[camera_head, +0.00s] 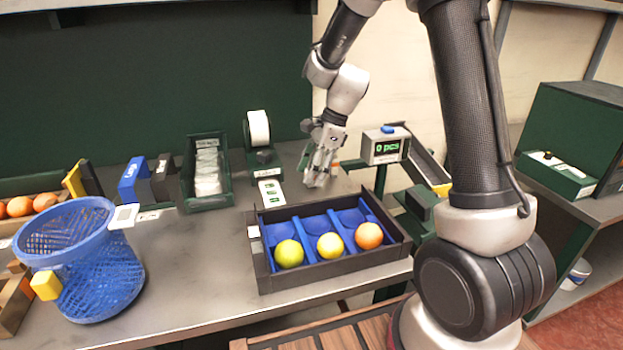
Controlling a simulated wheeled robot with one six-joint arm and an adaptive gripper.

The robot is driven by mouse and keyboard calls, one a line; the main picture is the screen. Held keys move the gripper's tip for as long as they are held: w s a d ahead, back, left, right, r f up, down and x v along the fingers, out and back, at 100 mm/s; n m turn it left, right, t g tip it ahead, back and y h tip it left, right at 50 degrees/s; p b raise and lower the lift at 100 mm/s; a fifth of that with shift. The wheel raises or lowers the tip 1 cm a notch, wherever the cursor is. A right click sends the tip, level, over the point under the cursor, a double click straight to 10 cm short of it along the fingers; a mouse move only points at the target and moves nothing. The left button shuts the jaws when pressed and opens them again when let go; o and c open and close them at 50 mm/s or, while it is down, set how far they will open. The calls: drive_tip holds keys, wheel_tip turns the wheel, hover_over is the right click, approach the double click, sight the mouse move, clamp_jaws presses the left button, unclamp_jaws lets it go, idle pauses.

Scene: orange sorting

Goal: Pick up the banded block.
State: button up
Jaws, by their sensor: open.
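My gripper (318,178) points down over the back of the bench, behind the dark tray, with its jaws open. A small orange and white upright thing (336,167) shows just right of the fingers, partly hidden by them. It may be the banded block, but it is too small to tell. I cannot tell whether the fingers touch it. No other banded block is clear in view.
A dark tray (262,272) with blue compartments holds a yellow-green, a yellow and an orange fruit. A counter display (386,146) stands right of my gripper. A blue mesh basket (95,275) stands left. Bench space between basket and tray is clear.

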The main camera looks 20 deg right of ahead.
drive_tip(key=shift+a+f, duration=0.1)
drive_tip(key=shift+f, duration=0.15)
clamp_jaws()
drive_tip(key=shift+r, duration=0.15)
wheel_tip(320, 180, up, 10)
drive_tip(key=shift+f, duration=0.1)
idle(0.3)
